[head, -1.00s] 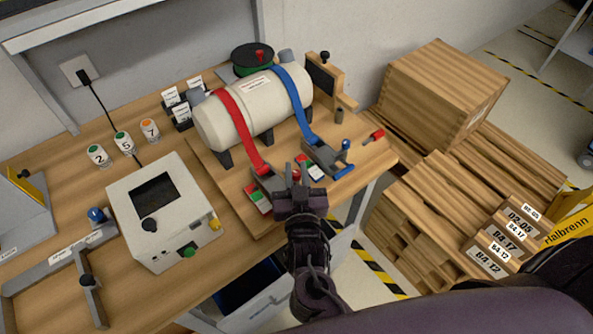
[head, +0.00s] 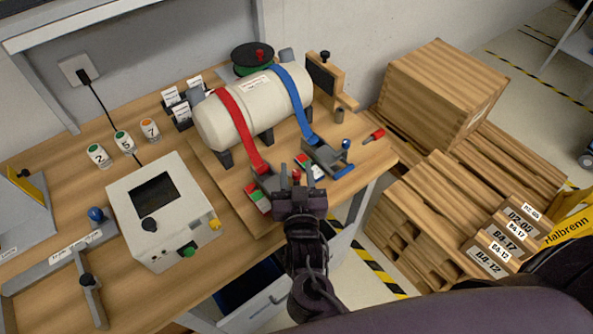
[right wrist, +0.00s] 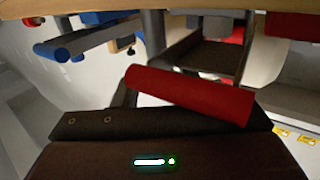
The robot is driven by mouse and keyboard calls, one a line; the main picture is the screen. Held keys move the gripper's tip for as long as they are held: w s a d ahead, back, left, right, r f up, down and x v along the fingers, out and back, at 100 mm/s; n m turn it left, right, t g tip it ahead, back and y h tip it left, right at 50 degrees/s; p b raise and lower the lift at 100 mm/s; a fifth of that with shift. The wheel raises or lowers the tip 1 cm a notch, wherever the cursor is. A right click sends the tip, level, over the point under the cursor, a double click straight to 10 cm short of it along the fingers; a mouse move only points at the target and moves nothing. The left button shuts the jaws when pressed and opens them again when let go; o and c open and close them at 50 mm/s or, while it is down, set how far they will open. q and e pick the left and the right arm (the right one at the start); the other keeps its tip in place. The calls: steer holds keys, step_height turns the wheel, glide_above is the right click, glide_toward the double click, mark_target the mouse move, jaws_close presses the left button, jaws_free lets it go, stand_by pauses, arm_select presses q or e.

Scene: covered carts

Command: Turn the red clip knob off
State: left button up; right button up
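The red strap (head: 244,130) runs over the cream tank (head: 232,122) to a grey clip (head: 264,184) near the table's front edge. The clip's red knob is a red bar (right wrist: 190,95) lying slantwise right in front of my right gripper's palm in the right wrist view. In the head view my right gripper (head: 298,182) is over the clip's front end and hides most of this bar. Its fingers look apart, with a bit of red between them; I see no firm hold. My left gripper is out of view.
The blue strap's clip with its blue bar (head: 338,172) is close on the right. A red-handled tool (head: 374,136) lies beyond it. A white control box (head: 162,212) stands on the left. Wooden crates (head: 440,95) fill the floor at right.

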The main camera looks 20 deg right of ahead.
mark_target(297, 177)
steer(key=b+v, duration=0.1)
steer(key=v, duration=0.5)
steer(key=shift+s+a+f+b, duration=0.1)
steer(key=shift+s+f+b, duration=0.05)
steer(key=shift+s+b, duration=0.15)
steer(key=shift+s+a, duration=0.1)
steer(key=shift+s, duration=0.3)
